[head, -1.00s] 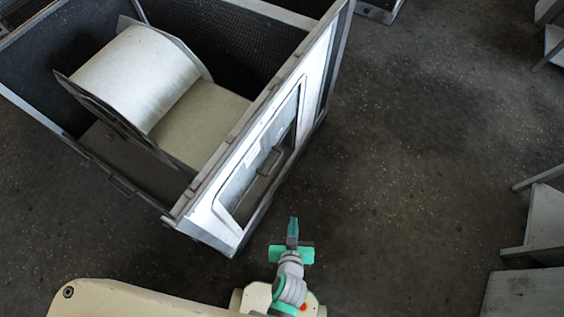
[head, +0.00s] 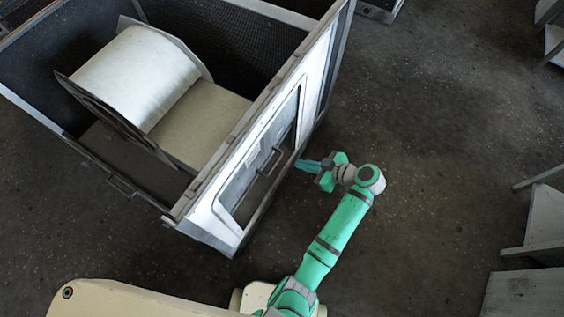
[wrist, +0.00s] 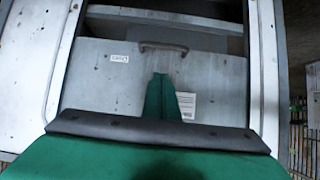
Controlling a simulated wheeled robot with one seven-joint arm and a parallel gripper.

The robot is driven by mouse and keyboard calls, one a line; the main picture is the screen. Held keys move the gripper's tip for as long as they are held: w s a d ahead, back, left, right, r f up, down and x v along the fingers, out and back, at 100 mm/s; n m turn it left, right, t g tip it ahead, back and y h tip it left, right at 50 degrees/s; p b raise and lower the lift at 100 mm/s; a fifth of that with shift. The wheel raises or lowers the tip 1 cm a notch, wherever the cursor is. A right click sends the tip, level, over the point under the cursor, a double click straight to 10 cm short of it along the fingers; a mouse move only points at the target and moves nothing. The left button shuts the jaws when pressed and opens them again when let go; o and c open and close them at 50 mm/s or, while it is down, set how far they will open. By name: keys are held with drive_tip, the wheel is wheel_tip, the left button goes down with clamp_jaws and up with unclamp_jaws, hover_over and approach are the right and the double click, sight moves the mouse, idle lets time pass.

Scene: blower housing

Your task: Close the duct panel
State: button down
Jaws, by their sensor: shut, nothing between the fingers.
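The duct panel (wrist: 105,72) is a pale sheet with a dark bar handle (wrist: 163,47) near its top edge and two paper labels. It sits in the framed opening on the white side of the housing, and a dark gap shows above its top edge in the wrist view. The handle also shows in the head view (head: 271,160). My gripper (head: 298,163) is shut and empty, pointing at the panel from the right. In the wrist view its fingers (wrist: 162,92) lie in front of the panel, below the handle. I cannot tell whether they touch the panel.
The blower housing (head: 215,190) is open at the top, with a large drum-shaped blower (head: 135,75) inside. The floor (head: 430,130) to the right of the housing is clear. Grey furniture (head: 540,225) stands at the right edge.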

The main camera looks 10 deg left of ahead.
drive_tip(key=d+f+x, duration=0.1)
drive_tip(key=f+x, duration=0.1)
drive_tip(key=x, duration=1)
drive_tip(key=shift+s+f, duration=0.1)
drive_tip(key=shift+s, duration=0.05)
